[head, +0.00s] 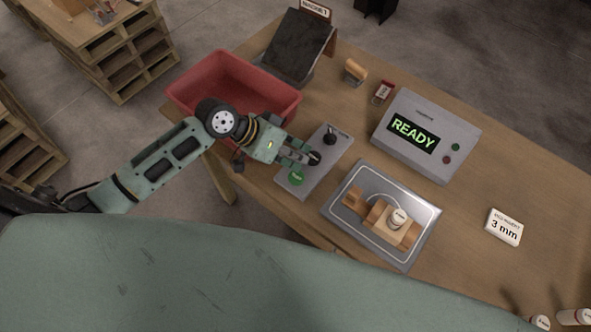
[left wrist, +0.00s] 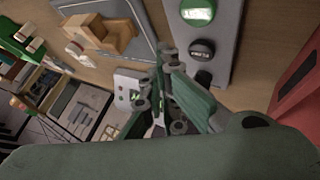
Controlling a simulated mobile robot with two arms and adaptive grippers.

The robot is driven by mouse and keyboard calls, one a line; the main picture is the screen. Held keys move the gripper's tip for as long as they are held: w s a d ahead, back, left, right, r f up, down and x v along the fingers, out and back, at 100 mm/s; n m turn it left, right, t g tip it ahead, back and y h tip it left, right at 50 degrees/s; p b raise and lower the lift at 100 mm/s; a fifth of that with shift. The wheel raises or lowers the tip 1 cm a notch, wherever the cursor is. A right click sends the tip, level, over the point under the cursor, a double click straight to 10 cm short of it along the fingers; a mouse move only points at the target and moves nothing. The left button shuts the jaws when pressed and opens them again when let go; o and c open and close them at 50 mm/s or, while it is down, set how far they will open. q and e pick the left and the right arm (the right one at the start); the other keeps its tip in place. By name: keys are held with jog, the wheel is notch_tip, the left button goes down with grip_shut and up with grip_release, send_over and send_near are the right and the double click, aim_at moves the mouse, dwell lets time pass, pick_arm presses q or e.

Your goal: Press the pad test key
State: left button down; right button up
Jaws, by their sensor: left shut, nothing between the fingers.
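A grey key panel (head: 325,161) lies on the wooden table, with a green key (head: 296,178) at its near end and a black knob (head: 331,137) farther back. Between them is a dark round key, partly covered by my gripper in the head view; in the left wrist view the dark key (left wrist: 202,49) shows beside the green one (left wrist: 198,11). The key labels are too small to read. My left gripper (head: 310,157) is shut and empty, its tips over or beside the dark key; contact cannot be told. My right gripper is out of view.
A red bin (head: 278,97) stands left of the panel, beneath my left arm. A grey box (head: 424,157) reads READY. A metal tray (head: 341,205) holds wooden parts and a white-capped piece. A "3 mm" block (head: 505,227) lies right. A dark sloped board (head: 292,47) stands behind.

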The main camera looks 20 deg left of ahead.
pick_arm(q)
jog(key=r, duration=0.1)
jog(key=w+r, duration=0.1)
jog(key=r, duration=0.1)
jog(key=shift+w+a+h, duration=0.4)
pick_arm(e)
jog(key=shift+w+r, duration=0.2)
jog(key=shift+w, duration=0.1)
pick_arm(q)
jog(key=shift+f, duration=0.1)
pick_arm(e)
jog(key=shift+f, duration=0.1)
pick_arm(q)
jog(key=b, duration=0.7)
send_over(296, 178)
jog(key=w, duration=0.2)
notch_tip(296, 178, down, 7)
jog(key=shift+w+a+r, duration=0.1)
jog(key=shift+w+a, duration=0.05)
jog(key=shift+f+b, duration=0.3)
jog(key=shift+f, duration=0.6)
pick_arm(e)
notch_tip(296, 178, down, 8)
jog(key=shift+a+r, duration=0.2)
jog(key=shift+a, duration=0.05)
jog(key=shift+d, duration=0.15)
